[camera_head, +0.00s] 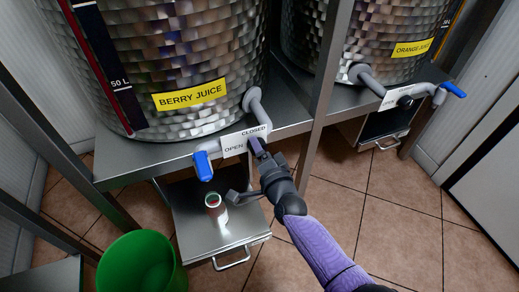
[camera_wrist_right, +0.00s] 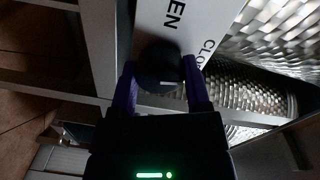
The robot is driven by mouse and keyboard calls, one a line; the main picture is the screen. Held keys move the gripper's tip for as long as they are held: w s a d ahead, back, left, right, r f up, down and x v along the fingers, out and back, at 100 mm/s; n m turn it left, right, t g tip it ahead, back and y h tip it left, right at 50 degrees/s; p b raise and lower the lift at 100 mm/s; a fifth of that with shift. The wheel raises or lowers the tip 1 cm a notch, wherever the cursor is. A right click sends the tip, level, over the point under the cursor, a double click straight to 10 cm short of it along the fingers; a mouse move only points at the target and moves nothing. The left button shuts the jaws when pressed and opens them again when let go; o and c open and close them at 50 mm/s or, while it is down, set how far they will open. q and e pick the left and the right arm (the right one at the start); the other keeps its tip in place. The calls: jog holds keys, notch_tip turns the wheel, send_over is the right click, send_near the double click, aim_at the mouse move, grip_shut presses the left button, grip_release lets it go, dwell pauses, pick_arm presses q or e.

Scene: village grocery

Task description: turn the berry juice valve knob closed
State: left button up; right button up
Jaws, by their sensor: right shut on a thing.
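The berry juice tank (camera_head: 205,60) is a large dimpled steel drum with a yellow BERRY JUICE label (camera_head: 192,95). Its grey valve pipe ends in a blue spout (camera_head: 203,166) at the shelf edge. A white sign (camera_head: 236,143) reads OPEN and CLOSED beside the valve. The round black valve knob (camera_wrist_right: 158,64) shows in the right wrist view, with a small pale mark on its edge. My right gripper (camera_head: 257,146), also in the right wrist view (camera_wrist_right: 160,80), is shut on the knob, one purple finger on each side. In the head view it mostly hides the knob. My left gripper is out of view.
An open can (camera_head: 214,203) stands on a metal pull-out tray (camera_head: 212,248) below the spout. A green bucket (camera_head: 137,262) is at lower left. A steel post (camera_head: 322,95) rises right of the valve. The orange juice tank (camera_head: 385,40) stands beyond it.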

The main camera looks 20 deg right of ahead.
jog(key=shift+f+m, duration=0.1)
jog(key=shift+m, duration=0.7)
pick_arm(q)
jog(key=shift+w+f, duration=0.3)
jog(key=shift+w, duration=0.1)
pick_arm(e)
jog(key=shift+m, duration=0.5)
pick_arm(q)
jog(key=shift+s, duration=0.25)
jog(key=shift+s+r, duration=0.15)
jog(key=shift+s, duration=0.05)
pick_arm(e)
jog(key=o, duration=1.3)
pick_arm(q)
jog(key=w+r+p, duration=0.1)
jog(key=p, duration=0.1)
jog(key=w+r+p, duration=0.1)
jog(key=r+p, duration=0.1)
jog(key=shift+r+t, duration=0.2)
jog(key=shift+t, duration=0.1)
pick_arm(e)
jog(key=s, duration=1)
jog(key=shift+d+r, duration=0.2)
jog(key=shift+r, duration=0.05)
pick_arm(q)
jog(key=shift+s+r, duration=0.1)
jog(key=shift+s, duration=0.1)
